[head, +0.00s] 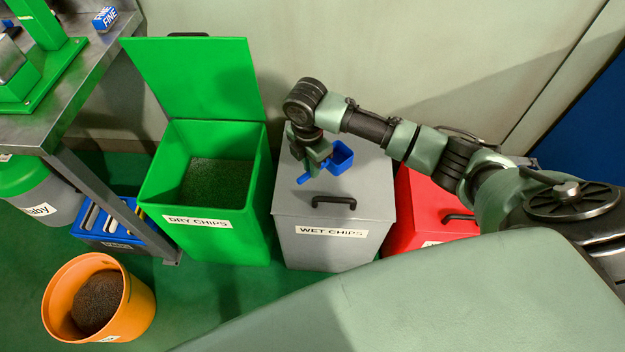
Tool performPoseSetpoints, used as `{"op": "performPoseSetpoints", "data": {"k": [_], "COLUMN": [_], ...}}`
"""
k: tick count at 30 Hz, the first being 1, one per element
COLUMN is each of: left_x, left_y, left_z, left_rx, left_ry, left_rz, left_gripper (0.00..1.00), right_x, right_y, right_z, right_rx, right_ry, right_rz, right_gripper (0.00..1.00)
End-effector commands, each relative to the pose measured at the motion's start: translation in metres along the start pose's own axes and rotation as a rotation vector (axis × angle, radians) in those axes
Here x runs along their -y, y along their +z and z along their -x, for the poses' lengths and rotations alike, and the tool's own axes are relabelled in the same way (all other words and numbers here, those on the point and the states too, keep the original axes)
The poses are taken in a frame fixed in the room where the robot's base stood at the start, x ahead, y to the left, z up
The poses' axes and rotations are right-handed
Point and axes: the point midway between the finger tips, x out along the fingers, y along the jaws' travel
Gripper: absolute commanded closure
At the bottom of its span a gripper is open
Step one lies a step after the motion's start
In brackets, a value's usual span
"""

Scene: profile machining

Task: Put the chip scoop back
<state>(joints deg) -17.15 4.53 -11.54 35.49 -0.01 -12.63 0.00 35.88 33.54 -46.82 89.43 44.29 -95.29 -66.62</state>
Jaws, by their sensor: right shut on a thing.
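The blue chip scoop (341,157) is held above the lid of the grey wet chips bin. My right gripper (318,165) is shut on the scoop, with the scoop's pan to the right of the fingers and a bit of blue handle showing below left. The fingertips are partly hidden by the wrist. The scoop's pan looks empty from here, though its inside is small and dark. My left gripper is not in view.
The green dry chips bin (152,206) stands open with chips inside. The grey wet chips bin (300,253) and red bin (418,215) are closed. An orange bucket (143,309) of dark chips, a blue crate (110,239) and a metal workbench (75,105) are at left.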

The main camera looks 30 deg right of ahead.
Motion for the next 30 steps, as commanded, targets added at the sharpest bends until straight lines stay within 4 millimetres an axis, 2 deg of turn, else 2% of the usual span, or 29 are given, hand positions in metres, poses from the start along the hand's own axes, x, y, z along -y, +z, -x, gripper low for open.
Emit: {"op": "performPoseSetpoints", "data": {"k": [1, 3, 8, 15, 18, 29, 30], "left_x": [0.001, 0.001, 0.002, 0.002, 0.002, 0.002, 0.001], "left_y": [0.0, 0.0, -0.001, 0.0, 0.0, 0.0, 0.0], "left_z": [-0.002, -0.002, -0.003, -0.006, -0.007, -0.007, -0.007], "left_rx": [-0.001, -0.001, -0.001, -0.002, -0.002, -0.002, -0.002], "left_ry": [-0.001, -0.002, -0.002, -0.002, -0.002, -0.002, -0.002], "left_rz": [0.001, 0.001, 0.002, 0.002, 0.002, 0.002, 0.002], "left_gripper": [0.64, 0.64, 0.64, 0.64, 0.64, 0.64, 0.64], "right_x": [0.0, 0.0, -0.001, 0.0, -0.001, 0.0, 0.0], "right_y": [-0.002, -0.002, -0.002, -0.004, -0.005, -0.005, -0.005], "right_z": [-0.012, -0.023, -0.035, -0.07, -0.076, -0.08, -0.08], "right_rx": [-0.002, 0.0, -0.001, -0.001, -0.001, 0.0, 0.0], "right_ry": [-0.002, 0.0, 0.001, -0.001, 0.001, 0.001, 0.001], "right_rz": [0.0, 0.0, -0.001, -0.001, -0.001, 0.0, 0.0], "right_gripper": [1.0, 1.0, 1.0, 1.0, 1.0, 1.0, 0.83]}}
